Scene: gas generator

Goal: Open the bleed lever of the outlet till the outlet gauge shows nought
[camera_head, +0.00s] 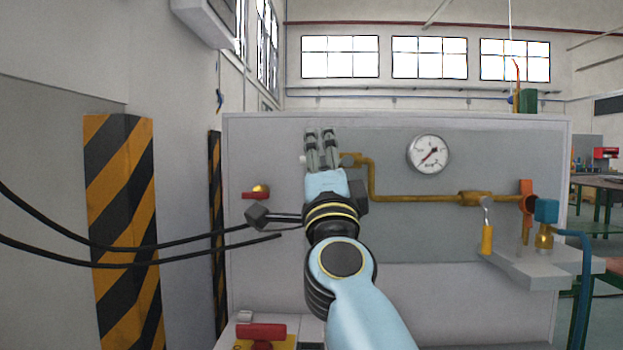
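A round white gauge (428,154) is on the grey panel, right of my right gripper. Its needle seems to point to the lower left; the figures are too small to read. A brass pipe (415,198) runs below it to the right. A yellow handle (487,240) hangs on a silver stem under that pipe; I cannot tell whether it is the bleed lever. My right gripper (320,132) points up in front of the panel, by the pipe's left end. Its fingers are close together, and contact with the pipe cannot be told. My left gripper is out of view.
A red lever (257,195) sits on the panel's left, another red handle (261,332) at the bottom. An orange upright part (526,205) and a blue fitting (546,210) with a blue hose stand right, above a grey shelf (530,268). Black cables cross the left.

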